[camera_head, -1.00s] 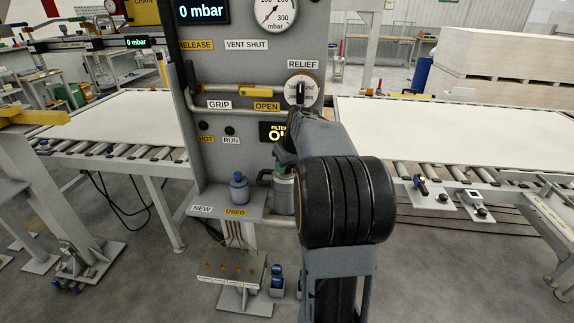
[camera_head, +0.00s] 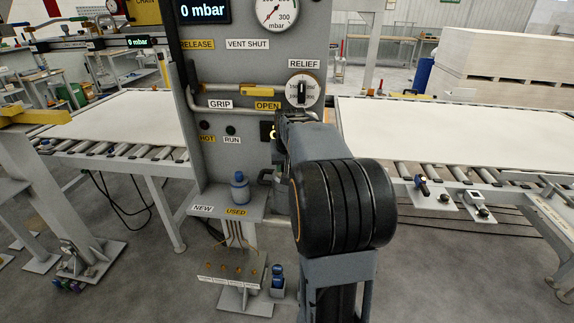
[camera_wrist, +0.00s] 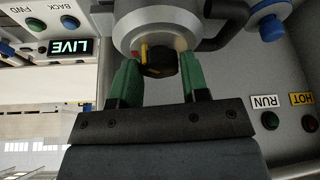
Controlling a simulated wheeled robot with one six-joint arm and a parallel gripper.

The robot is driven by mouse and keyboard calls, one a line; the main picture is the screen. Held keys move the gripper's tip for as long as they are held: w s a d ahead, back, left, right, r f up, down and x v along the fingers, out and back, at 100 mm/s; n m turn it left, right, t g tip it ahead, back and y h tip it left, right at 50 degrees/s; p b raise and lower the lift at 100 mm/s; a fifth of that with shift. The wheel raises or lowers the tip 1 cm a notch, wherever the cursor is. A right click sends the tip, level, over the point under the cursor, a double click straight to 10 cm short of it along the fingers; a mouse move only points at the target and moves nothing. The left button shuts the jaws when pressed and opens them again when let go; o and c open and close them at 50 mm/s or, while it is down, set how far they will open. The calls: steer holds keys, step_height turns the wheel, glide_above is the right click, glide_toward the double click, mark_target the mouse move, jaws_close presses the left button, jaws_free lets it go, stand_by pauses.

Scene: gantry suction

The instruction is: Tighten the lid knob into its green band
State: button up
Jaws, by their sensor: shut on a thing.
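The black lid knob (camera_wrist: 163,65) is on the round grey lid (camera_wrist: 152,27) of the filter canister, at the top middle of the wrist view. A yellow mark (camera_wrist: 145,54) shows on the knob's side and a small red mark (camera_wrist: 135,53) on the lid beside it. My gripper (camera_wrist: 158,72) has its green fingers on either side of the knob and is shut on it. I cannot make out the green band. In the head view the canister (camera_head: 280,198) is mostly hidden behind my arm, and the knob and fingers cannot be seen.
The grey panel carries the relief dial (camera_head: 302,90) above my wrist and a yellow-handled lever (camera_head: 258,92). A blue-topped container (camera_head: 239,188) stands on the shelf (camera_head: 222,205) left of the canister. Roller conveyors with white sheets (camera_head: 440,138) flank the panel.

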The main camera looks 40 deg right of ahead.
steer(key=o, duration=0.9)
steer(key=v, duration=1.4)
steer(key=shift+w, duration=0.1)
